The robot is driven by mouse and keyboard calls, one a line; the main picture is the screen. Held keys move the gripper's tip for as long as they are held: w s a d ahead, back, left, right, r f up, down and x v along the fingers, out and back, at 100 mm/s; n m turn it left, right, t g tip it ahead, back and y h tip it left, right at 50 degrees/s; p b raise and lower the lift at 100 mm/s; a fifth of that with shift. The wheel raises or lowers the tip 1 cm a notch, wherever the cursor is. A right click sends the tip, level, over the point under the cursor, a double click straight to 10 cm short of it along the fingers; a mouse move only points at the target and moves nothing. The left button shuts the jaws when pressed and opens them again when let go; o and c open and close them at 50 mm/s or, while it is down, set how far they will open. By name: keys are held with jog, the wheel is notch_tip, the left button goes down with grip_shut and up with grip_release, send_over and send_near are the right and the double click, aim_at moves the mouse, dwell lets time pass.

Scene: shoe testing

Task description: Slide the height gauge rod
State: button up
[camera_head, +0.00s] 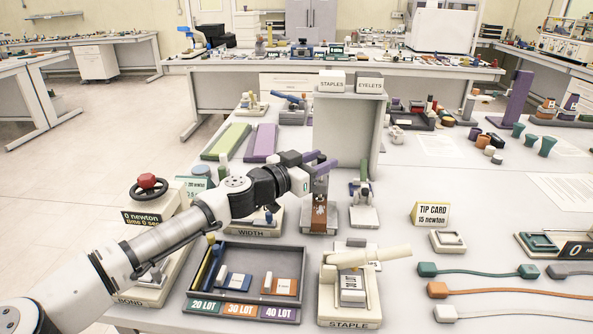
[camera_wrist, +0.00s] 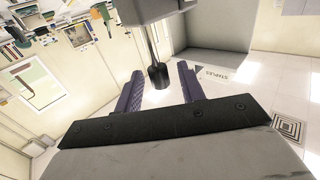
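My gripper (camera_head: 321,162) has purple fingers and is over the gauge in the middle of the bench. The gauge (camera_head: 319,200) has a grey upright frame and a brown-orange part low at its front; my gripper partly hides its top. In the wrist view, which is upside down, a thin rod (camera_wrist: 153,50) with a black cylindrical knob (camera_wrist: 158,76) comes out of a grey block (camera_wrist: 145,8). The knob stands between my spread fingers (camera_wrist: 160,84), with a gap visible on both sides. I see no contact.
A grey upright panel (camera_head: 345,139) with STAPLES and EYELETS boxes stands just behind. A similar small device (camera_head: 362,200) is close on the right. A lot tray (camera_head: 228,252) and a STAPLE station (camera_head: 348,290) lie in front. A WIDTH station (camera_head: 252,226) is on the left.

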jog(key=b+v, duration=0.2)
jog(key=v, duration=1)
jog(key=shift+s+a+b, duration=0.25)
jog(key=shift+b, duration=0.05)
jog(key=shift+r, duration=0.1)
